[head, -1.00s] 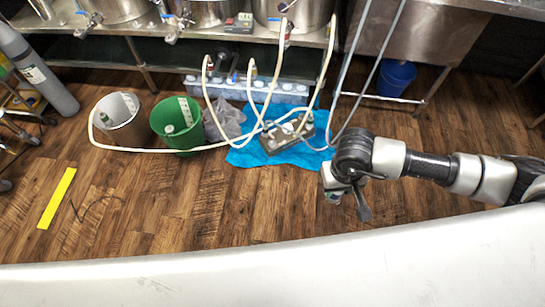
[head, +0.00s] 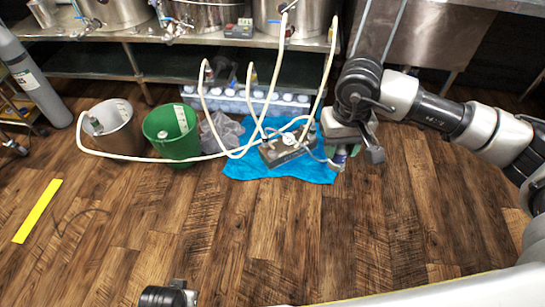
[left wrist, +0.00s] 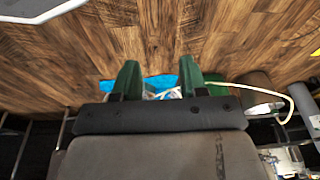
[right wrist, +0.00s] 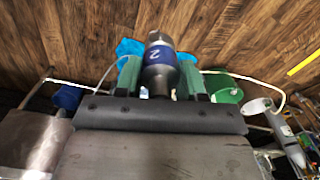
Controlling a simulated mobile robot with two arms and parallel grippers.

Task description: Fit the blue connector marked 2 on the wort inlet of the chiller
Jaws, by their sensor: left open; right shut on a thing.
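The blue connector marked 2 (right wrist: 160,60) is between the fingers of my right gripper (right wrist: 159,78), which is shut on it. In the head view my right gripper (head: 350,150) is above the right edge of the blue mat, and the connector shows only as a small part under it. The chiller (head: 284,150) is a grey block on the blue mat, with pale hoses around it. Its wort inlet is too small to make out. My left gripper (left wrist: 168,80) is open and empty over the floor; the head view shows a part of that arm at the bottom.
A blue mat (head: 250,167) lies under the chiller. A green bucket (head: 172,133) and a white bucket (head: 112,128) stand to its left. A crate of bottles (head: 230,101) is behind it, under a steel bench with kettles. Hoses loop above the chiller.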

